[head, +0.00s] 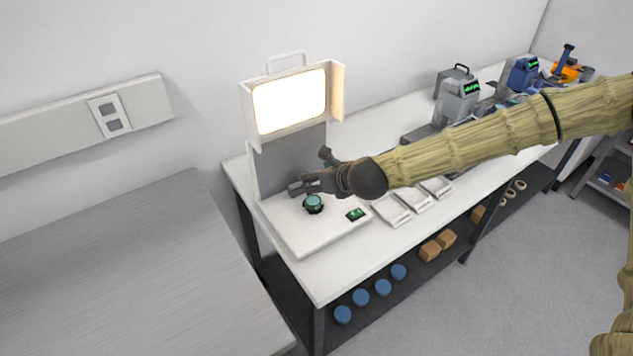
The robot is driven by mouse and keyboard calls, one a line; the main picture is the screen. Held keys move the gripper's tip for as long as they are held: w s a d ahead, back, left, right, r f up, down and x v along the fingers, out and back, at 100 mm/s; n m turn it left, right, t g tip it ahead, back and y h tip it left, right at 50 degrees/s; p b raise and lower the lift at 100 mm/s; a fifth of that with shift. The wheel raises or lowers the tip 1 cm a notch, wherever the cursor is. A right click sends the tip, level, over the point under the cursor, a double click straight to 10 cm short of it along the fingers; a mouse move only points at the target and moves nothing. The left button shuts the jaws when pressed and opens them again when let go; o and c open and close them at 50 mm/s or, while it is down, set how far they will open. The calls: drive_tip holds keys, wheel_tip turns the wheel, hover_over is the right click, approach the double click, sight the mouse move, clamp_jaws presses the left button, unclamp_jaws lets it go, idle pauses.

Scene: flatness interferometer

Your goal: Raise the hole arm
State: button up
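The flatness interferometer stands at the left end of the long white bench. It has a bright lit screen (290,103) in a white hood, a dark grey upright panel (280,165) below it, and a white base (315,239). A dark round part with a teal top (313,204) sits on the base, close below my gripper. My gripper (309,172) is in front of the panel, its dark fingers spread apart with nothing visible between them. I cannot make out the hole arm; it may be hidden behind my gripper or too small to tell. Contact is also unclear.
A small green display (355,213) is on the base. Flat white trays (391,209) lie to its right, with grey and blue instruments (459,98) farther along the bench. Blue round items (362,297) are on the lower shelf. A bare grey table (120,270) stands at left.

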drive_tip(key=shift+w+a+r, duration=0.2)
drive_tip(key=shift+w+r, duration=0.2)
drive_tip(key=shift+r, duration=0.1)
drive_tip(key=o, duration=1.3)
drive_tip(key=shift+s, duration=0.1)
drive_tip(key=v, duration=1.2)
drive_tip(key=shift+d, duration=0.1)
